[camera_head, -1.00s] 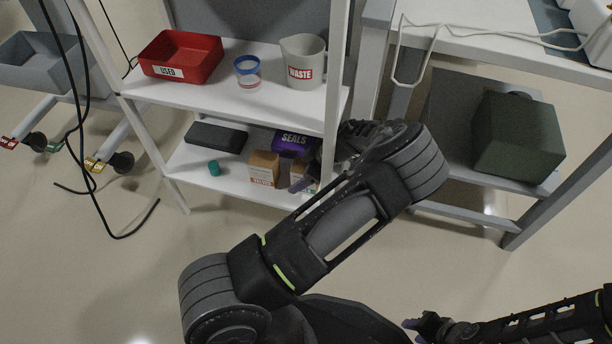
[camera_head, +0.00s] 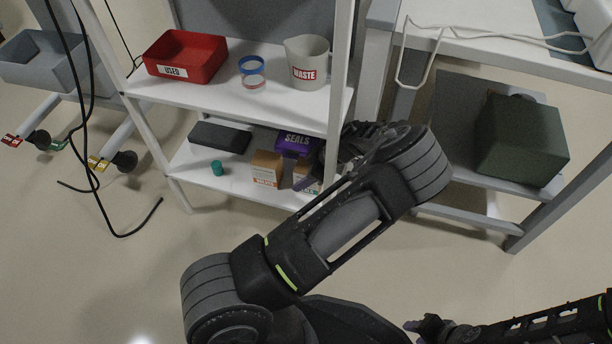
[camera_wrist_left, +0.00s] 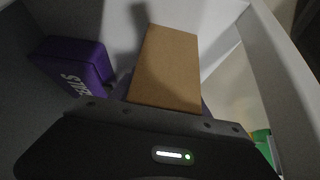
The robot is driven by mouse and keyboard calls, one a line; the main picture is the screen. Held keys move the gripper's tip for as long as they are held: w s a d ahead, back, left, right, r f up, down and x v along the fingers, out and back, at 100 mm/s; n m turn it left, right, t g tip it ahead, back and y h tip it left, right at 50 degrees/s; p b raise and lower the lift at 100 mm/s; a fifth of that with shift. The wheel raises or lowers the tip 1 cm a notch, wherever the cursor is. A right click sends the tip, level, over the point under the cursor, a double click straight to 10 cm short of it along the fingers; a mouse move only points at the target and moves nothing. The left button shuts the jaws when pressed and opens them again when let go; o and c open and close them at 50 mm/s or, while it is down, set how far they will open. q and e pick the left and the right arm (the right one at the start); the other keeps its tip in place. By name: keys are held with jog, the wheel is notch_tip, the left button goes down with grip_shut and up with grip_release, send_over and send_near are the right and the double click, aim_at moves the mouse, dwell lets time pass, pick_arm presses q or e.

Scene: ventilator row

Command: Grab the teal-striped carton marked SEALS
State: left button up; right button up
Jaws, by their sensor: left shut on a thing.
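A brown carton (camera_head: 302,170) stands at the right end of the low shelf in the head view, its pale front label partly covered by my left gripper. I cannot read its mark or make out a teal stripe. In the left wrist view the plain brown carton (camera_wrist_left: 166,68) fills the middle, between the fingers. My left gripper (camera_head: 312,178) is shut on this carton; whether it is clear of the shelf I cannot tell. A purple box marked SEALS (camera_head: 294,142) lies behind it and also shows in the wrist view (camera_wrist_left: 70,66). My right gripper (camera_head: 414,327) is at the bottom edge, its opening unclear.
Another brown carton (camera_head: 266,168) with an orange-lettered label stands just left. A teal cap (camera_head: 217,168) and a black case (camera_head: 219,137) share the low shelf (camera_head: 200,180). The shelf post (camera_head: 338,90) is close. Above are a red USED bin (camera_head: 185,56) and a WASTE jug (camera_head: 307,62).

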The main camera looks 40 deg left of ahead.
pick_arm(q)
jog(key=shift+r, duration=0.15)
jog(key=shift+r+p, duration=0.45)
jog(key=shift+r, duration=0.15)
jog(key=shift+w+d+r, duration=0.1)
jog(key=shift+d, duration=0.15)
jog(key=w+d+p, duration=0.1)
jog(key=w+d, duration=0.1)
jog(key=d, duration=0.6)
jog(key=w+d+p, duration=0.1)
jog(key=w+d, duration=0.2)
jog(key=d, duration=0.5)
jog(key=shift+w+d, duration=0.3)
jog(key=shift+w, duration=0.05)
